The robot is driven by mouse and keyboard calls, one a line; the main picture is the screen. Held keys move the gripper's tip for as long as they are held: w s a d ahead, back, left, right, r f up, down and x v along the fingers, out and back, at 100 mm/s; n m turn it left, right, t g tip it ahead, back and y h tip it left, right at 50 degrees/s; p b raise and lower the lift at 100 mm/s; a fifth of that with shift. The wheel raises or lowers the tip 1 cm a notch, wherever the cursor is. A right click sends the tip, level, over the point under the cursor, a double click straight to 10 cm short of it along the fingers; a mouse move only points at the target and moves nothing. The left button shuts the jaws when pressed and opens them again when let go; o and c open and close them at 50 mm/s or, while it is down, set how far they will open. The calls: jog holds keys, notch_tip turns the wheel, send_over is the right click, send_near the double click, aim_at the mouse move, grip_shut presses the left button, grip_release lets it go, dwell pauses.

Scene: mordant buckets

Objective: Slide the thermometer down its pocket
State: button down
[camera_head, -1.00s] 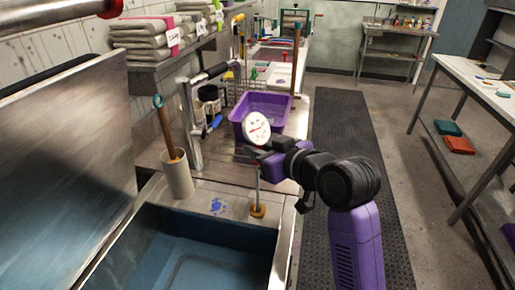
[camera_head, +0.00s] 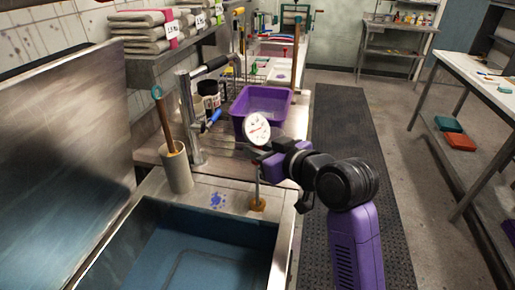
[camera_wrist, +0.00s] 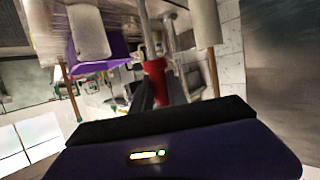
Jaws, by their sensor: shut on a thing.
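The thermometer has a round white dial (camera_head: 257,128) facing me and a thin stem (camera_head: 257,185) hanging roughly upright below it. The stem's lower end meets a small brass-coloured pocket (camera_head: 258,204) on the metal ledge by the sink's corner. A stretch of stem still shows above the pocket. My gripper (camera_head: 264,160) is shut on the thermometer just below the dial. In the wrist view my dark fingers (camera_wrist: 155,92) close around a red part (camera_wrist: 155,72), with a grey rod (camera_wrist: 147,30) beyond it. How deep the stem sits inside the pocket is hidden.
A blue-lined sink (camera_head: 200,250) lies in front of the ledge. A beige cylinder (camera_head: 177,168) with a wooden-handled tool stands to the left, beside a metal tap (camera_head: 193,120). A purple basin (camera_head: 262,105) sits behind the dial. The floor mat (camera_head: 340,150) at right is clear.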

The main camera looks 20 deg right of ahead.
aim_at(258, 195)
jog(key=shift+f+b, duration=5.1)
jog(key=shift+f, duration=2.95)
jog(key=c, duration=1.2)
grip_release()
jog(key=shift+c, duration=0.2)
jog(key=shift+s, duration=0.1)
